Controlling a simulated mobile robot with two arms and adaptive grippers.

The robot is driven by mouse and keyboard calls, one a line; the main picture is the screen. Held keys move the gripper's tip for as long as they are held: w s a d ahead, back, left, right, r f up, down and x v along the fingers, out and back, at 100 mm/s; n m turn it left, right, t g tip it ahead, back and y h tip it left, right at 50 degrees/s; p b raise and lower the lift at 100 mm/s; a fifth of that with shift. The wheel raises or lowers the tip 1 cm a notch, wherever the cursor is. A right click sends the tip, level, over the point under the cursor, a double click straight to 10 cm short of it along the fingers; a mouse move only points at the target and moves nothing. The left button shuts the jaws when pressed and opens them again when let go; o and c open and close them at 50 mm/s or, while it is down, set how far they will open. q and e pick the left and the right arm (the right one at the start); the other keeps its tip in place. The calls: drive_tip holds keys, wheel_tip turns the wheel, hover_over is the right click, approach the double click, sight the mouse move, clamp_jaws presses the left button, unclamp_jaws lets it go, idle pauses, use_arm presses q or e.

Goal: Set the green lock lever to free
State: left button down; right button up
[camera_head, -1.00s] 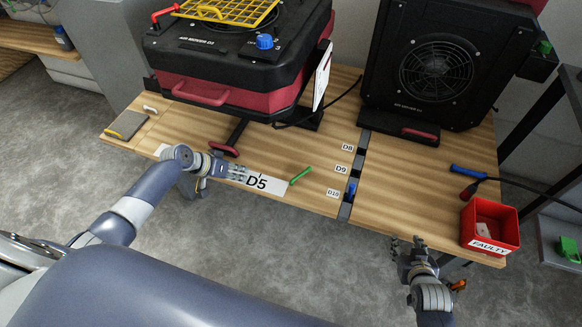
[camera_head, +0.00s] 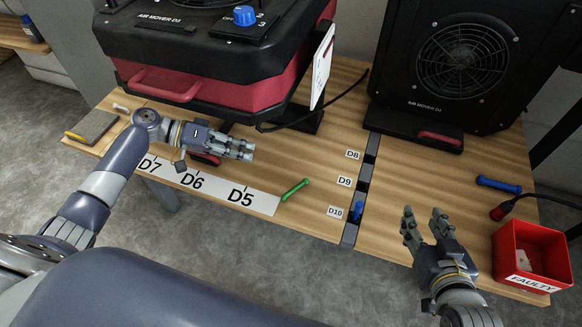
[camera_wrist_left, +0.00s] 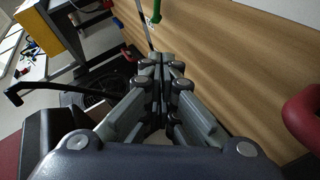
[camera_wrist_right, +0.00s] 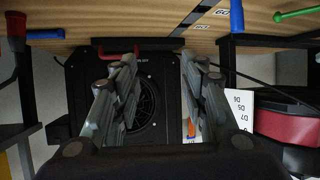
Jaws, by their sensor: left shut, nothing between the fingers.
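The green lock lever (camera_head: 295,189) lies slanted at the right end of the white label strip, beside D5 (camera_head: 258,203). Its green handle also shows at the top of the left wrist view (camera_wrist_left: 156,12) and at the top right of the right wrist view (camera_wrist_right: 296,14). My left gripper (camera_head: 250,150) is shut and empty, apart from the lever, behind and left of it. Its closed fingers (camera_wrist_left: 165,62) point toward the lever in the left wrist view. My right gripper (camera_head: 423,215) is open and empty, right of D10 and well right of the lever.
A black and red air mover (camera_head: 190,90) stands behind my left arm, another (camera_head: 455,65) at the back right. A blue lever (camera_head: 358,211) sits in the slotted strip by D10. A red FAULTY bin (camera_head: 535,250) is right. Bare wood lies between lever and D9.

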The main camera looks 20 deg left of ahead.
sight(295, 190)
use_arm(q)
drive_tip(key=x, duration=0.3)
drive_tip(key=b+x, duration=0.1)
drive_tip(key=x, duration=0.5)
drive_tip(key=shift+d+r+b, duration=0.1)
drive_tip(key=shift+r+b, duration=0.2)
drive_tip(key=shift+b, duration=0.05)
drive_tip(key=d+f, duration=0.1)
drive_tip(key=s+d+f, duration=0.1)
drive_tip(key=shift+d, duration=0.4)
drive_tip(key=shift+s+d+f, duration=0.25)
drive_tip(key=shift+s+d, duration=0.05)
drive_tip(key=shift+d, duration=0.15)
use_arm(e)
wheel_tip(295, 190, up, 11)
drive_tip(key=w+a+t+y, duration=0.2)
drive_tip(key=t, duration=0.4)
drive_tip(key=shift+w, duration=0.4)
use_arm(q)
drive_tip(key=shift+d+b, duration=0.1)
drive_tip(key=shift+b, duration=0.25)
use_arm(e)
drive_tip(key=shift+a, duration=0.2)
